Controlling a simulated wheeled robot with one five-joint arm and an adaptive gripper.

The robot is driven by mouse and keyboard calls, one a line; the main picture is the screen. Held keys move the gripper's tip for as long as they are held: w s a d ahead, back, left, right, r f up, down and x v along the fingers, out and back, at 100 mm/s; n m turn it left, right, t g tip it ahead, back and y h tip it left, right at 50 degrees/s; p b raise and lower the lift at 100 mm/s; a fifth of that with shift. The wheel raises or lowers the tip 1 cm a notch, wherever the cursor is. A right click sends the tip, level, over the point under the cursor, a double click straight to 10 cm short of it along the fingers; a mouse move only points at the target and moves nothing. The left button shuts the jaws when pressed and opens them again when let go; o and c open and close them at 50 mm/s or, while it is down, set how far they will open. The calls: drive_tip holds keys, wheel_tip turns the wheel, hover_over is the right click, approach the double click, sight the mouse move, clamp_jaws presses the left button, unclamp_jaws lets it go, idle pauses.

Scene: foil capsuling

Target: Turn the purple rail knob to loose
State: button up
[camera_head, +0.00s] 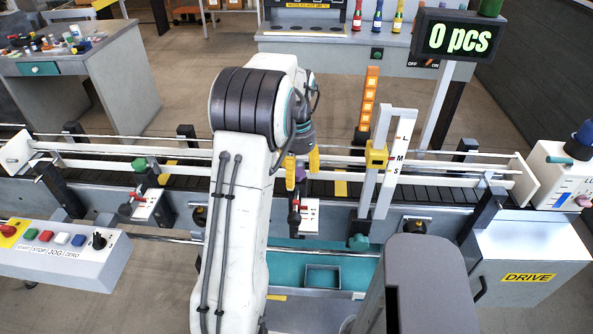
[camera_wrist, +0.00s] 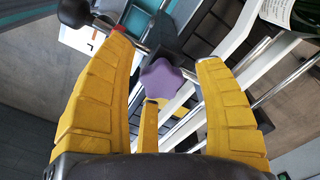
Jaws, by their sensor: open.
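The purple rail knob (camera_wrist: 168,80) is a lobed, star-like knob in the wrist view, seen between my spread yellow fingers. In the head view only a small purple part of it (camera_head: 300,173) shows between the fingers, the rest hidden by them and my arm. My gripper (camera_head: 302,180) is open and points down at the conveyor's front rail. In the wrist view my gripper (camera_wrist: 163,55) has a finger on each side of the knob and a third finger below it in the picture. I see no clear contact. How deep the knob sits between the fingers is hard to tell.
White rails (camera_head: 440,163) run along the conveyor. A red-and-black lever on a small white panel (camera_head: 311,212) lies just below my gripper. A green knob (camera_head: 139,164) sits on the rail at left.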

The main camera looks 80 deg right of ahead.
drive_tip(key=c, duration=1.1)
drive_tip(key=shift+c, duration=0.2)
drive_tip(key=shift+n, duration=0.6)
drive_tip(key=o, duration=1.1)
drive_tip(key=shift+o, duration=0.2)
drive_tip(key=shift+r, duration=0.15)
